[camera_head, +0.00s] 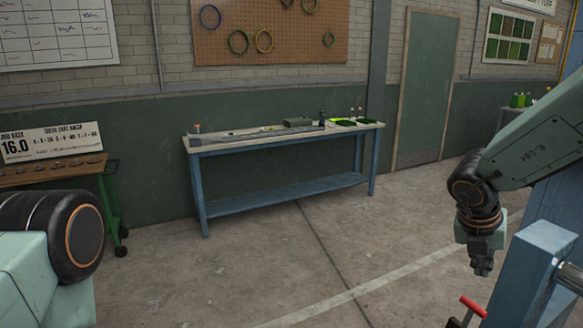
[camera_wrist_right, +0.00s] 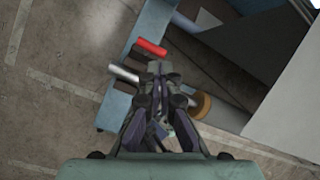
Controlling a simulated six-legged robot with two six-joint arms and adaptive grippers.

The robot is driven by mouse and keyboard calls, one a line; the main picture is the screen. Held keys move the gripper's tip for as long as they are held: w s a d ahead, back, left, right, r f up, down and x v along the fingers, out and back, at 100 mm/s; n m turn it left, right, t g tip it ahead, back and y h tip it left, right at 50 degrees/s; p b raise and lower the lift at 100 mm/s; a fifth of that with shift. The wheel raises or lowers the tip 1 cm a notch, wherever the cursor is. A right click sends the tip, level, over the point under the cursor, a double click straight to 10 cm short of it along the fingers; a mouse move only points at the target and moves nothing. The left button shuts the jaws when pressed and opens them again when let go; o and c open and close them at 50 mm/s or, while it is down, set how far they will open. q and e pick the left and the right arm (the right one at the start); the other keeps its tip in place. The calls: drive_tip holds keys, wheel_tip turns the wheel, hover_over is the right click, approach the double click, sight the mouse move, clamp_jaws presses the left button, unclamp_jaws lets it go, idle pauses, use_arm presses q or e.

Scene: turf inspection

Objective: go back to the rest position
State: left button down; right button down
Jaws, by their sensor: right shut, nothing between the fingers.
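My right gripper (camera_head: 483,268) hangs at the right of the head view, pointing down, beside a blue frame. It also shows in the right wrist view (camera_wrist_right: 155,70), where its fingers are together with nothing between them. Part of my left arm fills the lower left of the head view, but the left gripper itself is out of sight.
A blue frame (camera_head: 535,275) stands close to my right gripper, with a red handle (camera_head: 473,306) low beside it. The red handle also shows in the right wrist view (camera_wrist_right: 151,47). A blue workbench (camera_head: 290,190) stands against the far wall. The concrete floor between is clear.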

drive_tip(key=s+a+f+n+t+b, duration=0.1)
drive_tip(key=s+a+f+n+b, duration=0.15)
drive_tip(key=f+n, duration=0.7)
drive_tip(key=s+a+f+n+t+b, duration=0.25)
drive_tip(key=f+n, duration=0.35)
drive_tip(key=n, duration=0.6)
drive_tip(key=s+a+f+n+t+b, duration=0.1)
drive_tip(key=s+a+f+n+b, duration=0.15)
drive_tip(key=f+n, duration=0.65)
drive_tip(key=s+a+f+n+g+y+b, duration=0.1)
drive_tip(key=s+a+f+n+g+b, duration=0.1)
drive_tip(key=s+f, duration=0.5)
drive_tip(key=s+a+f+n+g+y+b, duration=0.2)
drive_tip(key=s+a+f+n+b, duration=0.2)
drive_tip(key=s, duration=0.6)
drive_tip(key=s+a+f+n+g+y+b, duration=0.1)
drive_tip(key=s+a+f+n+g+b, duration=0.1)
drive_tip(key=s+f+n, duration=0.5)
wheel_tip(320, 180, down, 3)
drive_tip(key=shift+s+a+f+y+b, duration=0.1)
drive_tip(key=shift+s+a+y+b, duration=0.2)
drive_tip(key=shift+s+a+b, duration=0.75)
drive_tip(key=shift+w+d, duration=0.2)
drive_tip(key=shift+w, duration=0.05)
